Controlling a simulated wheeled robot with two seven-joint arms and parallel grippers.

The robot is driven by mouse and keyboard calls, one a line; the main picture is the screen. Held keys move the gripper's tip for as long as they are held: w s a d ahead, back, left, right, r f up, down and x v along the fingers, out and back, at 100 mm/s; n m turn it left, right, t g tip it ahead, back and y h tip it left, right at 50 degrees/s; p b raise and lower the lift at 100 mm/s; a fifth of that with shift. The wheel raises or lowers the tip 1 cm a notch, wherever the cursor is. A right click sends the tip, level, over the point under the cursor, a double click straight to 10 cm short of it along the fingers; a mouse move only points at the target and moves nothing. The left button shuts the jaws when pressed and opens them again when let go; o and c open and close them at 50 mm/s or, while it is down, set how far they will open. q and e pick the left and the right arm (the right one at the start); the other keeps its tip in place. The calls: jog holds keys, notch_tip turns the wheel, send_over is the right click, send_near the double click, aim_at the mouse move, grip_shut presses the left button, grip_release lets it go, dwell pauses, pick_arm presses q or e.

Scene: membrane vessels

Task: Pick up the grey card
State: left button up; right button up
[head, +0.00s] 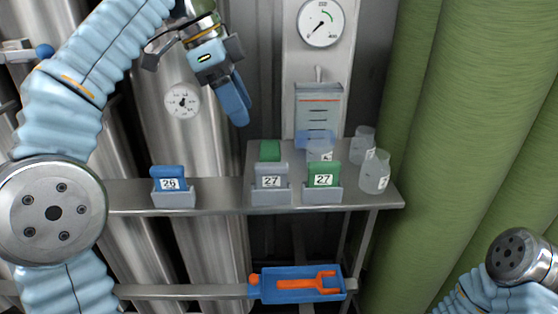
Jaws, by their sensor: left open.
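The grey card (270,172) stands upright in a grey holder (271,197) on the shelf, with a white label reading 27. My left gripper (234,104) is above the shelf, up and to the left of the grey card, clear of it. Its blue fingers point down and overlap in this view; it is open, with nothing seen between them. My right gripper is out of view; only part of my right arm shows at the lower right.
A blue card (169,178) stands left and a green card (324,174) right of the grey one. Another green card (269,150) is behind. Translucent jars (375,173) crowd the right end. A blue tray (299,293) holds an orange wrench (315,284) below.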

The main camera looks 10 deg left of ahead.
aim_at(271, 164)
pick_arm(q)
jog(key=x, duration=0.8)
jog(key=shift+w+d+f, duration=0.1)
jog(key=shift+w+f, duration=0.05)
jog(key=shift+s+x, duration=0.15)
jog(key=shift+x, duration=1.2)
jog(key=shift+s+x, duration=0.15)
jog(key=shift+x, duration=1.25)
jog(key=shift+d, duration=0.1)
grip_shut()
